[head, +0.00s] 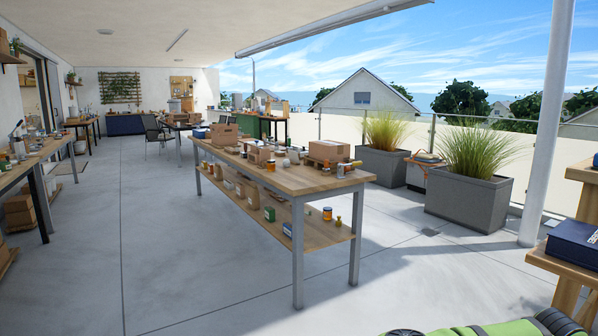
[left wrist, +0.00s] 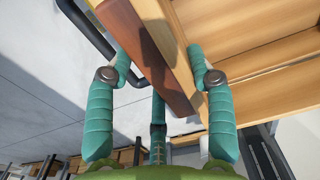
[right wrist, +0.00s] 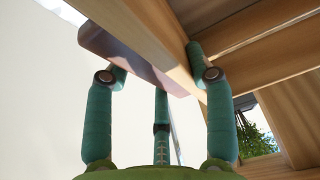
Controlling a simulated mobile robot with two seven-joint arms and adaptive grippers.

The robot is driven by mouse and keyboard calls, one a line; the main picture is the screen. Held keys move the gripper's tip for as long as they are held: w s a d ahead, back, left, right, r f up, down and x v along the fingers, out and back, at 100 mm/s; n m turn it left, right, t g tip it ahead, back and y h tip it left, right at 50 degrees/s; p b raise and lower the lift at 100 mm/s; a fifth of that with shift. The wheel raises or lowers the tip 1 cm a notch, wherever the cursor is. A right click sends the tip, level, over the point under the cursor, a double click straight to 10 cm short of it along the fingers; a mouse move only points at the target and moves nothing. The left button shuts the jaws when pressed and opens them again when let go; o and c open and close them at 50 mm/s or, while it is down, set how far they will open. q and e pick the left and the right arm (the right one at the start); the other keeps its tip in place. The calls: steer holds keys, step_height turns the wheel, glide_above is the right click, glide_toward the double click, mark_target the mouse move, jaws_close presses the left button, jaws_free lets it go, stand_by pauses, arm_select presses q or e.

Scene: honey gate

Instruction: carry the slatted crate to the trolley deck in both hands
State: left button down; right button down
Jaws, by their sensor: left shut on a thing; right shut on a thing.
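The slatted crate shows only in part, close up in the wrist views. In the left wrist view its pale wooden slats (left wrist: 225,25) fill the upper right, with a red-brown bar (left wrist: 148,55) along its side. My left gripper (left wrist: 160,65) is shut with its teal fingers on either side of that bar and the pale rail. In the right wrist view the crate's pale slats (right wrist: 250,25) and a greyish bar (right wrist: 125,55) show. My right gripper (right wrist: 157,68) is shut around this side of the crate. The head view shows neither crate nor fingers. I cannot make out the trolley deck.
A long wooden workbench (head: 290,178) with boxes and jars stands mid-floor in the head view. Grey planters (head: 468,203) and a white post (head: 548,120) stand at right. Open floor (head: 180,260) lies left of the bench.

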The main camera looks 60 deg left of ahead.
arm_select(q)
steer(key=shift+a+f, duration=0.1)
steer(key=shift+c, duration=1.8)
jaws_free()
arm_select(e)
steer(key=shift+c, duration=1.8)
jaws_free()
steer(key=shift+a, duration=0.1)
arm_select(q)
steer(key=o, duration=0.4)
steer(key=shift+c, duration=0.2)
steer(key=shift+s, duration=0.1)
arm_select(e)
steer(key=o, duration=0.4)
steer(key=shift+s+f, duration=0.1)
steer(key=shift+f, duration=0.1)
steer(key=shift+c, duration=0.2)
